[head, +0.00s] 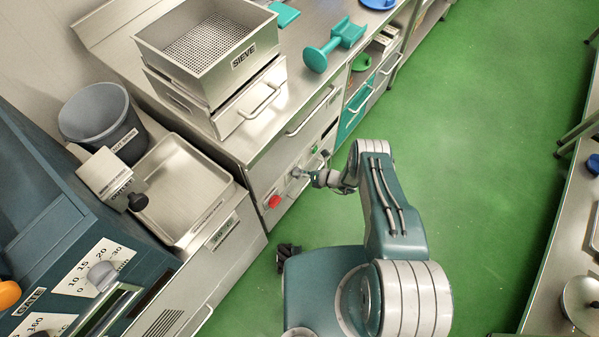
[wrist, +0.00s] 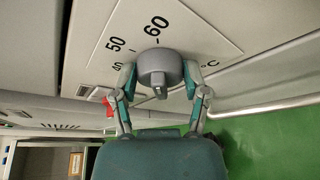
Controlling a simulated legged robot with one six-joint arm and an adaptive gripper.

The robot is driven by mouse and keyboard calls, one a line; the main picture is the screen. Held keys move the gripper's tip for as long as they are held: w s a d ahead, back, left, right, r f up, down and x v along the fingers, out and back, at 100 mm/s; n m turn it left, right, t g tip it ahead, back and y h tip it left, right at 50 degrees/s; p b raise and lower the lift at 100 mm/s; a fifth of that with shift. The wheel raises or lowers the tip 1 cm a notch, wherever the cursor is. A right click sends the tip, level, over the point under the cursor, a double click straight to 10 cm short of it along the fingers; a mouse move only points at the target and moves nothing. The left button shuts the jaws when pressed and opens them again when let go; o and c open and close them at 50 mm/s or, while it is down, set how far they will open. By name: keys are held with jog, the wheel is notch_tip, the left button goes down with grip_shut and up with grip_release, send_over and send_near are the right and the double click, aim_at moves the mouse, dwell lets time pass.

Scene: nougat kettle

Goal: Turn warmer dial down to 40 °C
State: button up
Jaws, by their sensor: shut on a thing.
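The warmer dial (wrist: 158,66) is a grey round knob on a white scale plate (wrist: 190,25) in the wrist view. The plate is marked 50, 60 and °C, with a partly covered number beside the 50 that looks like 40. My gripper (wrist: 160,78) has one finger on each side of the dial and is shut on it. A small dark-ended nub on the dial faces my gripper's palm; I cannot tell the exact setting. In the head view my gripper (head: 308,176) is at the front panel of the steel counter, and it mostly hides the dial there.
A red button (head: 274,201) sits on the panel left of my gripper, and a green one (head: 314,149) above right. A steel tray (head: 183,190), grey bin (head: 103,122) and sieve box (head: 208,50) stand behind. Green floor (head: 470,130) is open to the right.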

jog(key=shift+w+n, duration=0.1)
jog(key=shift+n, duration=0.2)
jog(key=shift+n+t+h, duration=0.6)
jog(key=shift+n+h, duration=0.3)
jog(key=shift+n, duration=0.3)
jog(key=n, duration=0.2)
jog(key=n+t+h, duration=0.1)
jog(key=shift+a+r+n+t+h, duration=0.1)
jog(key=shift+a+n+t+h, duration=0.05)
jog(key=shift+n+t+h, duration=0.2)
jog(key=n, duration=0.1)
jog(key=n+t+h, duration=0.1)
jog(key=n+t, duration=0.1)
jog(key=shift+s+a+n, duration=0.1)
jog(key=shift+s+n, duration=0.15)
jog(key=shift+n, duration=0.1)
jog(key=n+t+h, duration=0.1)
jog(key=n+t, duration=0.1)
jog(key=n, duration=0.1)
jog(key=shift+s+a, duration=0.1)
jog(key=shift+s, duration=0.05)
jog(key=shift+n+t, duration=0.25)
jog(key=shift+n, duration=0.15)
jog(key=o, duration=1.1)
jog(key=shift+o, duration=0.2)
jog(key=shift+s, duration=0.1)
